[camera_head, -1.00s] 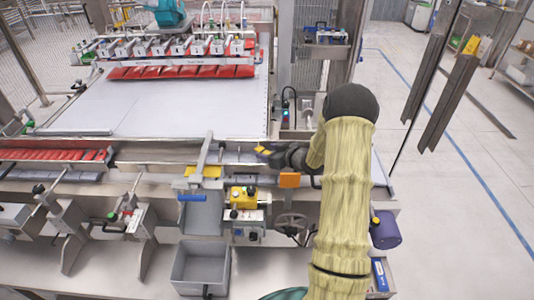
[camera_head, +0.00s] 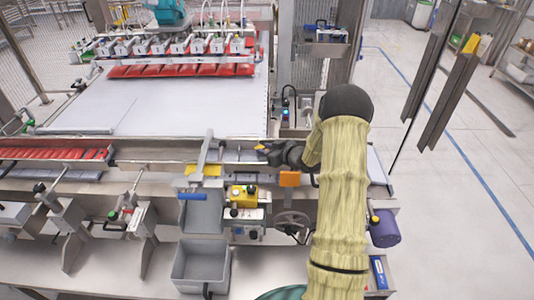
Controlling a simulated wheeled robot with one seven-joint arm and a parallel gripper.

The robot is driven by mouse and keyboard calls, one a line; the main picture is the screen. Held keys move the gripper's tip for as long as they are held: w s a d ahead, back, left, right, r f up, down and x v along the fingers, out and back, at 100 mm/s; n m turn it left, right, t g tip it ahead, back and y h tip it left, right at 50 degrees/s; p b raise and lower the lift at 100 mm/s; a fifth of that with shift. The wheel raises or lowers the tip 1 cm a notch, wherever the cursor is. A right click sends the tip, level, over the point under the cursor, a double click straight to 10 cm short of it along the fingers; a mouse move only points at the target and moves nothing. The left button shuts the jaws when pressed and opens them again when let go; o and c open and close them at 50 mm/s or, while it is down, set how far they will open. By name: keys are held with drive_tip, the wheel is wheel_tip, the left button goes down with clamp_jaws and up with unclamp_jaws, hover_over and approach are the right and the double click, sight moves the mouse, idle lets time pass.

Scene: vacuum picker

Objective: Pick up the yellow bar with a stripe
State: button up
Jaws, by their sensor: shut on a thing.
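My gripper (camera_head: 270,151) is at the right part of the conveyor rail, below the large grey table. It is small and dark in this view, and its fingers point left. It is shut on the yellow bar (camera_head: 262,147), of which only a small yellow end shows at the fingertips. The stripe is too small to make out. The rest of the bar is hidden by the fingers. I cannot tell whether the bar touches the rail.
An orange block (camera_head: 289,179) is just below my gripper. A yellow control box (camera_head: 244,196) and a grey bin (camera_head: 201,266) are lower left. Red packs (camera_head: 180,70) lie under the picker heads. The grey table (camera_head: 160,105) is largely clear.

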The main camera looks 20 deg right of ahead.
wheel_tip(320, 180, up, 10)
drive_tip(key=shift+r+b, duration=0.1)
drive_tip(key=shift+b, duration=0.5)
